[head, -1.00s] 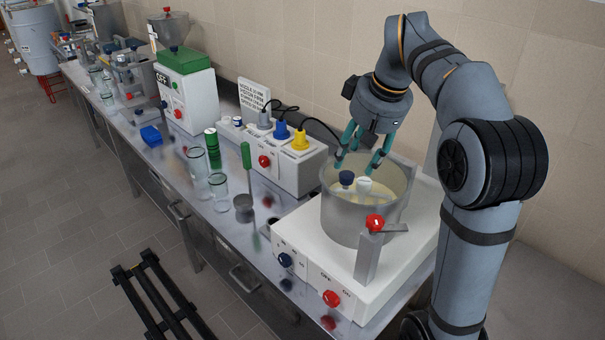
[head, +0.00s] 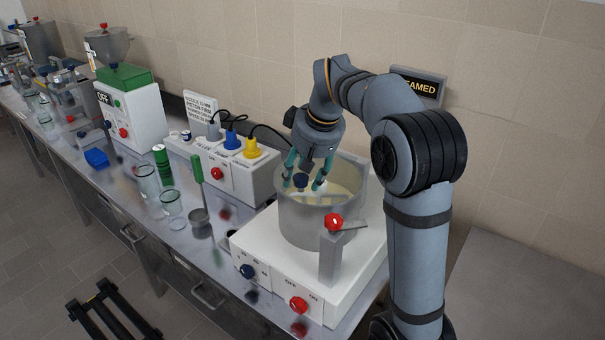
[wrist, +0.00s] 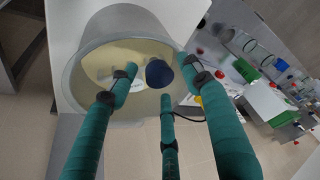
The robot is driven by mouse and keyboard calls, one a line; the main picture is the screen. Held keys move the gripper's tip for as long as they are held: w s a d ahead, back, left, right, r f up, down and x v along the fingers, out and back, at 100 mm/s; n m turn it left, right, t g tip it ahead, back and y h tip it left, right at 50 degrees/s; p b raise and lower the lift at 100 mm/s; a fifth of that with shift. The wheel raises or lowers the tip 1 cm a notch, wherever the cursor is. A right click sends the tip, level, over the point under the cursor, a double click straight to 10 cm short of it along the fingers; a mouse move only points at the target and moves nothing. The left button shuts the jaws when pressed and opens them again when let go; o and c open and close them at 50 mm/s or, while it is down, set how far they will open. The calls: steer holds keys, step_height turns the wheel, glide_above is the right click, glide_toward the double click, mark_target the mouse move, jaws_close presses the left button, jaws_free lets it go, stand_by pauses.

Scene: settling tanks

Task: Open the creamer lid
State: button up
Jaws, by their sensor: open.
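The creamer appears as a grey cylindrical pot (head: 308,226) on a white base, with a cream-coloured surface inside its rim. A dark blue knob (head: 300,181) stands on that surface; the wrist view shows it as a blue dome (wrist: 159,73). I cannot tell whether the cream surface is the lid or the contents. My gripper (head: 303,184), with three teal fingers, is open over the pot. Its fingertips are spread around the blue knob in the wrist view (wrist: 160,78), with no clear contact. A pale object (wrist: 112,82) inside the pot is partly hidden by a finger.
A post with a red knob (head: 334,222) stands at the pot's front. A socket box (head: 228,172) with blue and yellow plugs is left of it. A green-handled ladle (head: 197,171) and glass beakers (head: 171,203) stand farther left. A wall sign (head: 419,86) is partly behind my arm.

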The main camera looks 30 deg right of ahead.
steer(key=shift+c, duration=0.2)
steer(key=c, duration=1.1)
steer(key=shift+r, duration=0.15)
jaws_close()
